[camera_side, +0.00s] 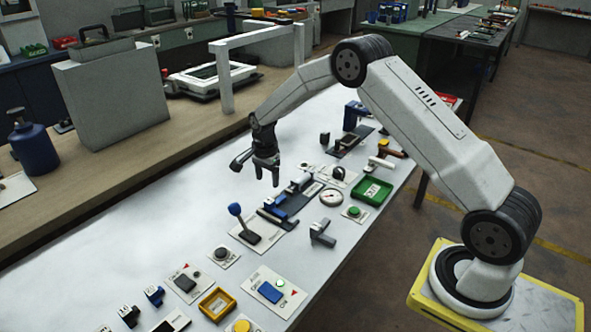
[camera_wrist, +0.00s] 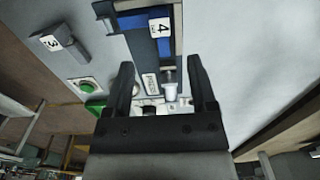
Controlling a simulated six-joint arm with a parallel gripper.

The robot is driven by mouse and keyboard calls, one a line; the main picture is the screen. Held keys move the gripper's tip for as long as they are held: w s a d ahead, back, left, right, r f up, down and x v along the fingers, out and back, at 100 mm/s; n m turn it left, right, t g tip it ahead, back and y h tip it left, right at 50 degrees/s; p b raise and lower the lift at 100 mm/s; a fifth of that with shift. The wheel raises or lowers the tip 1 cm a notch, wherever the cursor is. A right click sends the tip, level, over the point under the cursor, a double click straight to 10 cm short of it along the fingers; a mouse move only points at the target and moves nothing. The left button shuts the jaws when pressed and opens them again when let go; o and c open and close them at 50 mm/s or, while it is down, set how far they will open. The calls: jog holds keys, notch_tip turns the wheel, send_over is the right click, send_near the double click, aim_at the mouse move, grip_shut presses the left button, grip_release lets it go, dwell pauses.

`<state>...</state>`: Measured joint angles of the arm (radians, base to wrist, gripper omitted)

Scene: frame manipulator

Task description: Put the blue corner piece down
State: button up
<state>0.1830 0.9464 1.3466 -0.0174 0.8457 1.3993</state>
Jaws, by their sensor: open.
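My gripper (camera_side: 267,180) is open and empty, hanging above the work surface with its fingers pointing down. In the wrist view its two dark fingers (camera_wrist: 161,80) stand wide apart with nothing gripped between them. A blue piece with a white "4" label (camera_wrist: 137,46) lies on a dark fixture beyond the fingertips. In the side view, blue parts (camera_side: 272,210) sit on the dark fixture below my gripper, apart from it. The piece appears to be the blue corner piece, but its full outline is hidden. I cannot tell how well it is seated.
A grey piece labelled "3" (camera_wrist: 50,42) lies loose; the side view shows a grey piece (camera_side: 321,234) right of the fixture. Nearby are a blue-knobbed lever (camera_side: 236,210), a round gauge (camera_side: 331,196), a green tray (camera_side: 372,190) and a green button (camera_wrist: 84,86). The table's left part is clear.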

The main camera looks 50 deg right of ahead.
jog(key=shift+r, duration=1.6)
jog(key=shift+a, duration=0.1)
jog(key=s+a+r+n+t, duration=0.1)
jog(key=s+a+r+n, duration=0.1)
jog(key=s+n, duration=0.4)
jog(key=s+a+r+n, duration=0.2)
jog(key=s+a+n, duration=0.2)
jog(key=s, duration=0.7)
jog(key=s+a+r+n+t, duration=0.1)
jog(key=s+a+n, duration=0.3)
jog(key=s+n, duration=0.4)
jog(key=shift+s+r+t, duration=0.3)
jog(key=shift+s+r, duration=0.2)
jog(key=shift+r, duration=0.05)
